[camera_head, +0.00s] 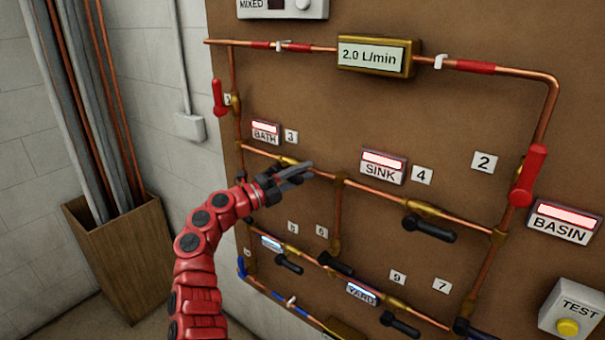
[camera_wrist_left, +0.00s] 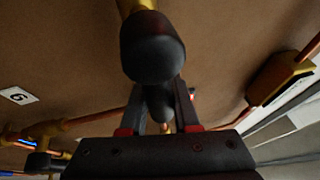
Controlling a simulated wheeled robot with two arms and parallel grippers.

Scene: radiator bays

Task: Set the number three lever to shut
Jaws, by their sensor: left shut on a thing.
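The number three valve (camera_head: 289,160) is a brass body on the copper pipe under the "3" tag (camera_head: 291,136), right of the BATH sign (camera_head: 265,132). My left gripper (camera_head: 298,171) is at this valve, in front of the pipe. In the left wrist view its two fingers (camera_wrist_left: 163,112) are shut around a black lever (camera_wrist_left: 152,48), with the rounded end of the lever nearest the camera. In the head view my gripper mostly hides this lever, so I cannot tell its exact angle. My right gripper is in neither view.
A black lever (camera_head: 430,229) under the "4" tag (camera_head: 422,175) lies to the right. Red levers stand at the left (camera_head: 219,98) and right (camera_head: 528,175) of the pipework. More black levers are below. A gauge (camera_head: 374,56) reads 2.0 L/min. A wooden bin (camera_head: 125,260) holds pipes.

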